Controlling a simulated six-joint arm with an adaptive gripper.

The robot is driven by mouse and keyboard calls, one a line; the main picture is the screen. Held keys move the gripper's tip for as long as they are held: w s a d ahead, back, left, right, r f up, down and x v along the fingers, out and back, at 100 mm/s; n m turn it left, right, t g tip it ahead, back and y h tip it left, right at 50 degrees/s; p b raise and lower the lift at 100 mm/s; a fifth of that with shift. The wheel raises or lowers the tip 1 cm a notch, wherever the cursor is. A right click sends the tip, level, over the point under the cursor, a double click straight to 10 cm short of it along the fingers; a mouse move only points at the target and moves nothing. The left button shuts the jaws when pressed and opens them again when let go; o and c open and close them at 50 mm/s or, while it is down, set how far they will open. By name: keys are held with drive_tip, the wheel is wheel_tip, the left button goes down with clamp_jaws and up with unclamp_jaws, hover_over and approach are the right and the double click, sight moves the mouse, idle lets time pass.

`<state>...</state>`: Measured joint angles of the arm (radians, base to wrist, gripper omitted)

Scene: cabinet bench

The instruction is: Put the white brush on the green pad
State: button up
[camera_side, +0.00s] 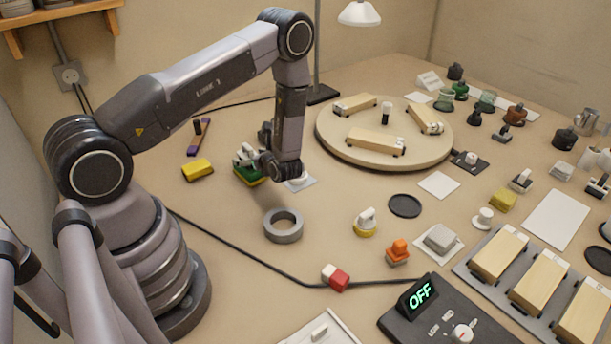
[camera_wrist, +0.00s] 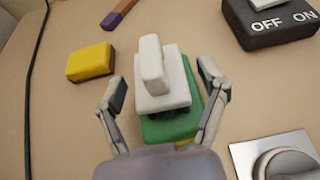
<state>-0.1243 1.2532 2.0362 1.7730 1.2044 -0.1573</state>
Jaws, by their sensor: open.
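The white brush (camera_wrist: 161,80) is a white block with an upright handle and a dark underside. In the wrist view it sits on the green pad (camera_wrist: 172,127), which shows around its near and right sides. In the side view the brush (camera_side: 244,154) and the pad (camera_side: 248,173) are partly hidden by my gripper. My gripper (camera_wrist: 161,82) is open, with one finger on each side of the brush and visible gaps between. The exact contact under the brush is hard to see.
A yellow sponge (camera_wrist: 90,62) lies left of the pad. A purple-ended wooden bar (camera_wrist: 118,14) lies behind. A dark ON/OFF box (camera_wrist: 272,22) stands at far right. A metal plate with a round knob (camera_wrist: 283,160) is at near right. A grey ring (camera_side: 283,226) lies in front.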

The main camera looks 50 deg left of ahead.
drive_tip(key=shift+d+r, duration=0.1)
drive_tip(key=shift+r, duration=0.1)
drive_tip(key=v, duration=1.1)
drive_tip(key=s+d+r+n+g+h, duration=0.1)
drive_tip(key=s+r+n+h, duration=0.15)
drive_tip(key=r+n, duration=0.45)
drive_tip(key=s+d+r+n+g+h, duration=0.1)
drive_tip(key=s+r+n+h, duration=0.15)
drive_tip(key=r, duration=0.95)
drive_tip(key=s+d+r+n+t+h, duration=0.7)
drive_tip(key=s+d+r+n+h, duration=0.1)
drive_tip(key=s+r, duration=0.5)
drive_tip(key=shift+s+d+n, duration=0.3)
drive_tip(key=shift+d+n, duration=0.05)
drive_tip(key=shift+d, duration=0.55)
